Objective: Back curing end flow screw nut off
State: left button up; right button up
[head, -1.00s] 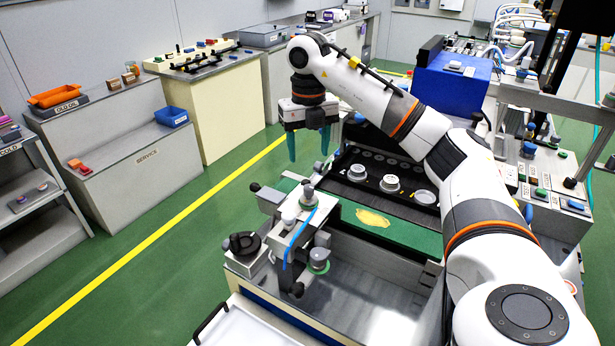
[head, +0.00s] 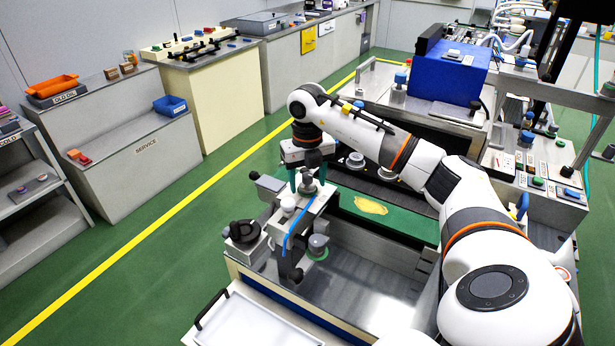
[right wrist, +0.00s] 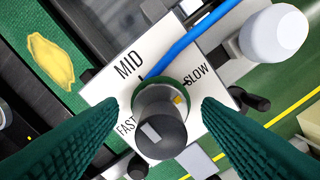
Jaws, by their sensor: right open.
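A dark-capped screw knob (right wrist: 160,132) with a metal collar and a green ring at its base stands on a white plate (right wrist: 112,92) marked FAST, MID and SLOW. A white mark shows on the cap. My right gripper (right wrist: 160,104) is open, with one green finger on each side of the knob. A gap shows on both sides. In the head view my right gripper (head: 308,182) is lowered at the top of the grey fixture (head: 304,212), partly hiding the knob. A separate nut cannot be told from the collar and ring. My left gripper is out of view.
A blue hose (right wrist: 192,38) runs from the plate close by the knob. A white rounded knob (right wrist: 273,38) stands to the right. A yellow patch (head: 370,205) lies on the green strip behind the fixture. A white tray (head: 255,320) is in front.

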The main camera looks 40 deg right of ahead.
jog(key=shift+c, duration=1.1)
jog(key=c, duration=0.8)
jog(key=n+b, duration=0.1)
jog(key=n, duration=0.3)
jog(key=n+b, duration=0.1)
jog(key=n, duration=0.9)
jog(key=shift+b, duration=0.4)
jog(key=shift+n, duration=2.1)
